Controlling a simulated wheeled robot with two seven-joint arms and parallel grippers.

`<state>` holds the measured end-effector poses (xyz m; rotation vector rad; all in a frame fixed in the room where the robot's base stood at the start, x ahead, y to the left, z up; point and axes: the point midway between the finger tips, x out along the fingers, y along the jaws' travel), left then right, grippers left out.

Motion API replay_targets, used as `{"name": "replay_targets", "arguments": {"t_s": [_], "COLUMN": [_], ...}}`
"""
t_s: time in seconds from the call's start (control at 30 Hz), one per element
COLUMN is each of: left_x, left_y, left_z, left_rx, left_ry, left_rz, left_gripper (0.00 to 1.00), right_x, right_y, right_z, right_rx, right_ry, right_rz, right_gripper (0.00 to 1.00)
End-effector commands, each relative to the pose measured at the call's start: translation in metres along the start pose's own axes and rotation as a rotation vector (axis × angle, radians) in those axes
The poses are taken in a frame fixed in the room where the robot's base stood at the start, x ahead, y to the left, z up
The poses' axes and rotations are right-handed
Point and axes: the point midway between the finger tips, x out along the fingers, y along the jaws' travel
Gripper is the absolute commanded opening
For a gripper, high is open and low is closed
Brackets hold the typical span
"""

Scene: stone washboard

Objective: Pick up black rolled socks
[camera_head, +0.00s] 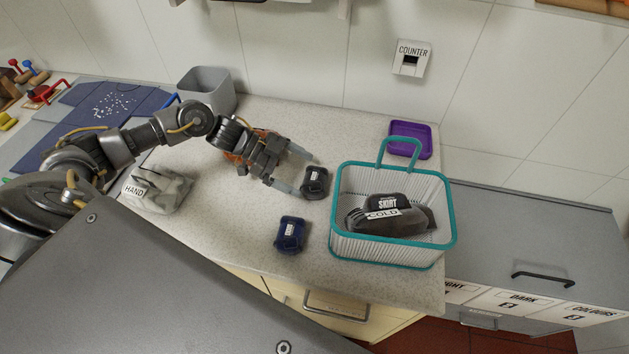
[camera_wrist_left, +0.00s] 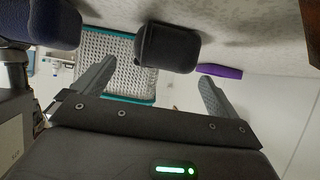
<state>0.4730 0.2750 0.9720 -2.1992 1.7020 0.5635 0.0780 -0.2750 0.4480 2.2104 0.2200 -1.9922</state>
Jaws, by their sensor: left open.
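The black rolled socks (camera_head: 314,183) lie on the stone counter, just ahead of my left gripper's fingertips. My left gripper (camera_head: 296,172) is open, its two fingers pointing right toward the socks. In the left wrist view the black socks (camera_wrist_left: 168,47) show between and beyond the two open fingers (camera_wrist_left: 155,90), with nothing held. A dark blue rolled bundle (camera_head: 290,235) with a white label lies nearer the counter's front edge. My right gripper is not in view.
A teal-rimmed basket (camera_head: 343,243) holding dark clothing stands to the right of the socks. A purple tray (camera_head: 425,131) lies behind it. A grey bin (camera_head: 207,87) and a grey cloth bundle (camera_head: 160,190) labelled HAND are at left. The counter between is mostly clear.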

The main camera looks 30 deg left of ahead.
Motion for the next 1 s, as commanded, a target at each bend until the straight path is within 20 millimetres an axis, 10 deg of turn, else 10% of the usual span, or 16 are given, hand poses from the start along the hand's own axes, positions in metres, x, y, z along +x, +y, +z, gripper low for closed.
{"name": "replay_targets", "arguments": {"t_s": [0.7, 1.0], "left_x": [0.052, 0.052], "left_y": [-0.003, -0.003], "left_z": [0.0, 0.0], "left_rx": [0.001, 0.001], "left_ry": [0.0, 0.001], "left_rz": [0.0, 0.0], "left_gripper": [0.98, 0.61], "right_x": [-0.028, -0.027], "right_y": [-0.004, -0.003], "right_z": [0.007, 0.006], "right_rx": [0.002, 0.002], "right_ry": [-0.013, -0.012], "right_rz": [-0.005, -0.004], "right_gripper": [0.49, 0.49]}}
